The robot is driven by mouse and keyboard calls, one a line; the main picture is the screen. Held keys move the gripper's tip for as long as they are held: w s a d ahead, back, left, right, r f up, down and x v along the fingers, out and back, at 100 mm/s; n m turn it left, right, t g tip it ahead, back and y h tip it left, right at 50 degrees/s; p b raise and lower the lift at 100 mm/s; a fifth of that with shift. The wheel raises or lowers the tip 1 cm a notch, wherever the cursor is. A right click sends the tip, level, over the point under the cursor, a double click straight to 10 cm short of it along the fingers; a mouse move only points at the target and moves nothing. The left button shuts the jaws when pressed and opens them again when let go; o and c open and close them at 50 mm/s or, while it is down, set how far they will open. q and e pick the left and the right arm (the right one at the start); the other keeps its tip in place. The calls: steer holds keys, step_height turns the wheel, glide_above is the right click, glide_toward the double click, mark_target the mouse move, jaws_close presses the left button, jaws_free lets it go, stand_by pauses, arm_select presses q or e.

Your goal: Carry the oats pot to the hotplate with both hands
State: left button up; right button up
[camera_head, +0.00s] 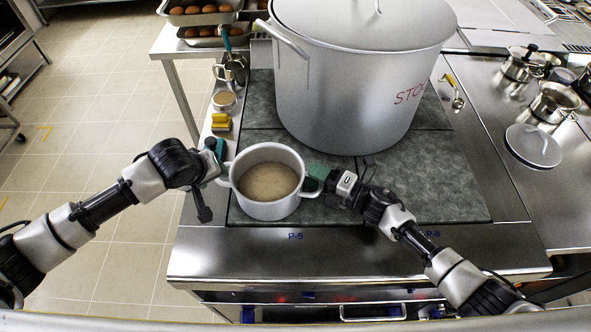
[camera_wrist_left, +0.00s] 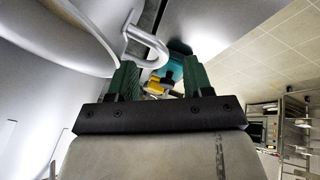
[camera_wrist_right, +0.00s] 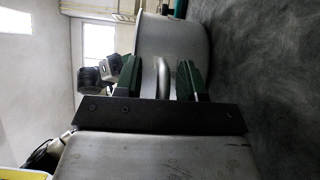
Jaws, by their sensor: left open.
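The oats pot (camera_head: 251,198) is a small silver pot with pale oats inside and a handle on each side. It is upright at the left of the dark front hotplate surface (camera_head: 335,209); I cannot tell whether it touches it. My right gripper (camera_head: 318,180) is at the right handle. In the right wrist view the handle (camera_wrist_right: 162,78) lies between the fingers with a gap to each. My left gripper (camera_head: 222,160) is open at the pot's left side. In the left wrist view the left handle (camera_wrist_left: 148,42) is just beyond the fingertips, nearer the left finger.
A large stockpot (camera_head: 350,95) stands behind the oats pot. Small containers and a yellow block (camera_head: 221,122) stand on the left counter strip. Trays of brown round items (camera_head: 200,15) are at the back left. Metal pots and a lid (camera_head: 533,146) are at right. The front right plate is clear.

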steer(key=shift+s+d, duration=0.1)
arm_select(q)
steer(key=v, duration=0.8)
arm_select(e)
steer(key=v, duration=1.1)
steer(key=shift+s+d, duration=0.15)
steer(key=shift+d, duration=0.2)
arm_select(q)
steer(key=shift+f, duration=0.1)
